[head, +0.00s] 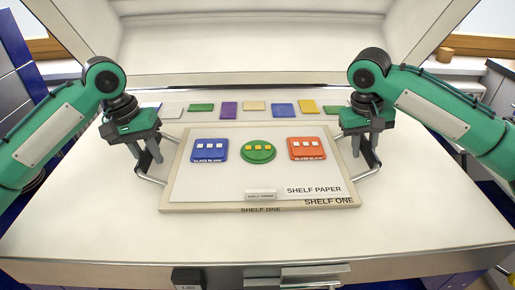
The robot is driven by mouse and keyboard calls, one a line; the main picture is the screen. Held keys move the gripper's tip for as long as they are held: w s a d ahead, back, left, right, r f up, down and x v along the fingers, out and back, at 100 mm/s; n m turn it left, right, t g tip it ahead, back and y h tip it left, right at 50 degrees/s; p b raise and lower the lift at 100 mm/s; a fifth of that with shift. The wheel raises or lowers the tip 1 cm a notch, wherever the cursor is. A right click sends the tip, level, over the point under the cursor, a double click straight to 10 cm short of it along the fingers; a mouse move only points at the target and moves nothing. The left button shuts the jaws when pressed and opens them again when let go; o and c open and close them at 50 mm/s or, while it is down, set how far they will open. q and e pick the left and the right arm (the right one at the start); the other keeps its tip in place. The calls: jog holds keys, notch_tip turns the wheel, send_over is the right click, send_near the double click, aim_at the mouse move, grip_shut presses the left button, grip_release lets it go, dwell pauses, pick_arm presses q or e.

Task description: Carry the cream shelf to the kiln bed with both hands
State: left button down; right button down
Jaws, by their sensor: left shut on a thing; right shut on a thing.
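The cream shelf (358,198) carries a sheet of white shelf paper (225,180) and sits in the middle of the head view. On the paper lie a blue glass blank (209,157), a round green one (258,156) and an orange one (307,155), each with small pale squares. My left gripper (150,165) is shut on the metal handle at the shelf's left side. My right gripper (369,160) is shut on the right handle. The shelf looks about level; I cannot tell whether it touches the pale surface below. The pale surface (90,225) may be the kiln bed.
Behind the shelf lies a row of coloured glass pieces, including a purple one (229,110) and a yellow one (308,106). A large pale raised lid (240,65) spans the back. A metal front edge with a latch (300,275) runs along the near side.

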pick_arm(q)
jog(key=c, duration=1.6)
grip_release()
jog(key=shift+a+f, duration=0.15)
jog(key=shift+f, duration=0.05)
pick_arm(e)
jog(key=c, duration=1.6)
grip_release()
jog(key=shift+d+f, duration=0.15)
jog(key=shift+f, duration=0.05)
pick_arm(q)
jog(key=o, duration=0.4)
jog(key=shift+r, duration=0.15)
pick_arm(e)
jog(key=o, duration=0.4)
jog(key=shift+r, duration=0.1)
pick_arm(q)
jog(key=shift+o, duration=0.2)
pick_arm(e)
jog(key=shift+o, duration=0.2)
jog(key=shift+r, duration=0.1)
pick_arm(q)
notch_tip(320, 180, up, 12)
jog(key=a, duration=0.2)
pick_arm(e)
notch_tip(320, 180, up, 12)
jog(key=a, duration=0.2)
jog(key=shift+a+f, duration=0.2)
jog(key=shift+a, duration=0.1)
